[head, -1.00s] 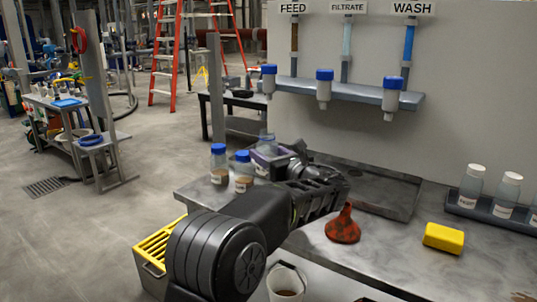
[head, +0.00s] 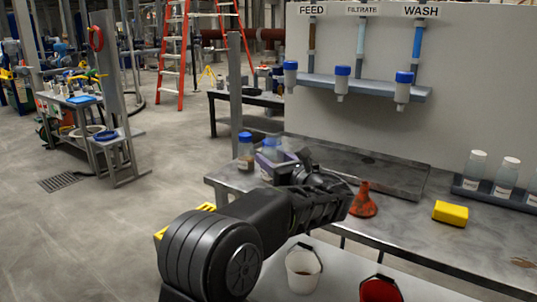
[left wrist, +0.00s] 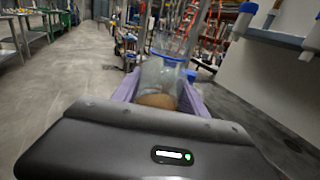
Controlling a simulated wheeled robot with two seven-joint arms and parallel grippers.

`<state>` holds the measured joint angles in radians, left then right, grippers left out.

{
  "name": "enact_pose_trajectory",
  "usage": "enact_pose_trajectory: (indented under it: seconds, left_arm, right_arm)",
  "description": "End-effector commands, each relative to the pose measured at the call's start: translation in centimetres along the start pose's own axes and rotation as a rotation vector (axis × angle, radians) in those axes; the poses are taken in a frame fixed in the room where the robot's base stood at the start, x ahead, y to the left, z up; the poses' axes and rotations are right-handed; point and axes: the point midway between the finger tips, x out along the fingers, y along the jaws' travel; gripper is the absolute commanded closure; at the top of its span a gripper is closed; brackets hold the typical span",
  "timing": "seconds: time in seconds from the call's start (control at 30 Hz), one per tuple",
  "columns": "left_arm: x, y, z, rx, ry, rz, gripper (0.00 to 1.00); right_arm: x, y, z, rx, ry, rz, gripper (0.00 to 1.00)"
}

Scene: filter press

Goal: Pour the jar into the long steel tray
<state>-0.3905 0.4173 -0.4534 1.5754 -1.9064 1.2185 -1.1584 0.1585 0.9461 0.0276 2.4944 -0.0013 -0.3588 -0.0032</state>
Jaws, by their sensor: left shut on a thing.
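My left gripper (head: 285,160) is shut on a clear jar, its purple finger pads on both sides of it. In the left wrist view the jar (left wrist: 160,78) sits between the pads, with brown material (left wrist: 157,101) low in it and a blue ring near its top. The long steel tray (head: 400,181) is a shallow tray lying on the bench, to the right of and beyond the gripper. My arm hides part of its near left side. My right gripper is out of view.
A blue-capped jar (head: 246,152) stands at the bench's left end. An orange funnel (head: 363,202) and yellow block (head: 450,213) are in front of the tray. White-capped bottles (head: 505,178) stand at right. A white bucket (head: 303,270) and red bucket (head: 380,289) are below.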

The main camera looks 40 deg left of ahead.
Motion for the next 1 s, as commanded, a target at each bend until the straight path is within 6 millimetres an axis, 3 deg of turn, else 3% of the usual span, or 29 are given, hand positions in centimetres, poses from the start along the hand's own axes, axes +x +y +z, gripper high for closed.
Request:
enact_pose_trajectory:
  seconds: [0.47,1.0]
  left_arm:
    - [-5.8,-1.4,-3.6,-0.001,0.001,-0.187,0.96]
    - [-20.3,-5.3,-13.0,0.002,0.000,-0.659,0.96]
  right_arm:
    - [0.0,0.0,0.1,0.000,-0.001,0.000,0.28]
    - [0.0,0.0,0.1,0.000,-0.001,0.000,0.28]
